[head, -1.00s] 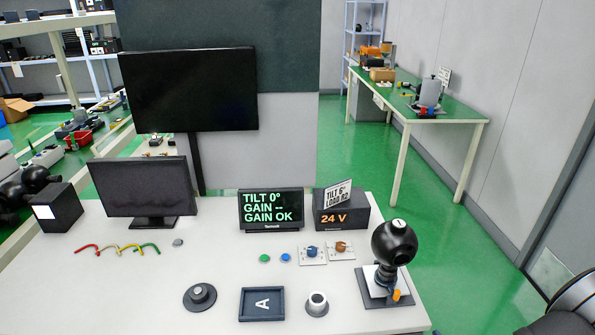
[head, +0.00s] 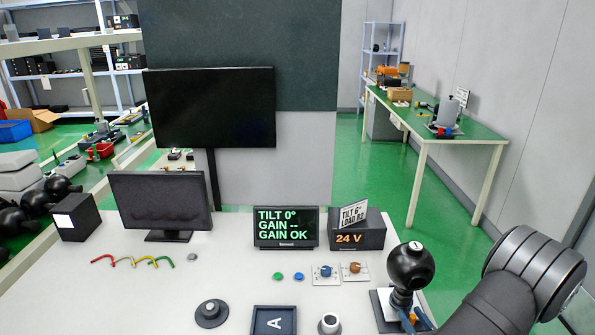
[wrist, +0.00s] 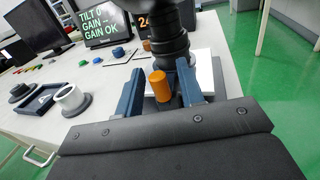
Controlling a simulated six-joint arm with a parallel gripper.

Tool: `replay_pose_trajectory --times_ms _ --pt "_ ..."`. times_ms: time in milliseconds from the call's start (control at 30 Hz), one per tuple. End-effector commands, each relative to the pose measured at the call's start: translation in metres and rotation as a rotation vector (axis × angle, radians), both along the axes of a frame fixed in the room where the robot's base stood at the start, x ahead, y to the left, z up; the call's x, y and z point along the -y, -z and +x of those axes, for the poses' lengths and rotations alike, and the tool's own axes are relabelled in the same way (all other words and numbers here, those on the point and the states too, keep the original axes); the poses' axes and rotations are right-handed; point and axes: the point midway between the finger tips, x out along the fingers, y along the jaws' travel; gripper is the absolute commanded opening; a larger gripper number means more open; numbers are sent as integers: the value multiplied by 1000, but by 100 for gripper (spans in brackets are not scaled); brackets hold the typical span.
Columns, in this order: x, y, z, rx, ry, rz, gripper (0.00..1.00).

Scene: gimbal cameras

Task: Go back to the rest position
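My gripper (wrist: 160,92) is open. Its two blue fingers stand on either side of an orange knob (wrist: 160,86), with gaps between the knob and the fingers. The knob belongs to the black ball-shaped camera gimbal (head: 410,267), which stands on a base plate (head: 384,307) at the right front of the table. In the head view my gripper (head: 414,319) is low at the front of the gimbal, partly cut off by the frame's bottom edge. My dark arm reaches in from the right. No rest position is marked in view.
Open green floor lies to the right.

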Motion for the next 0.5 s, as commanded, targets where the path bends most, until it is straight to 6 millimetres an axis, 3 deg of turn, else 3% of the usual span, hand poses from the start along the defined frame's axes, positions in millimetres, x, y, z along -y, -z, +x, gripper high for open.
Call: replay_pose_trajectory --times_ms 267,500 --pt "-14 0 2 -3 144 1 35" --pt "-6 0 -38 -1 147 0 35"
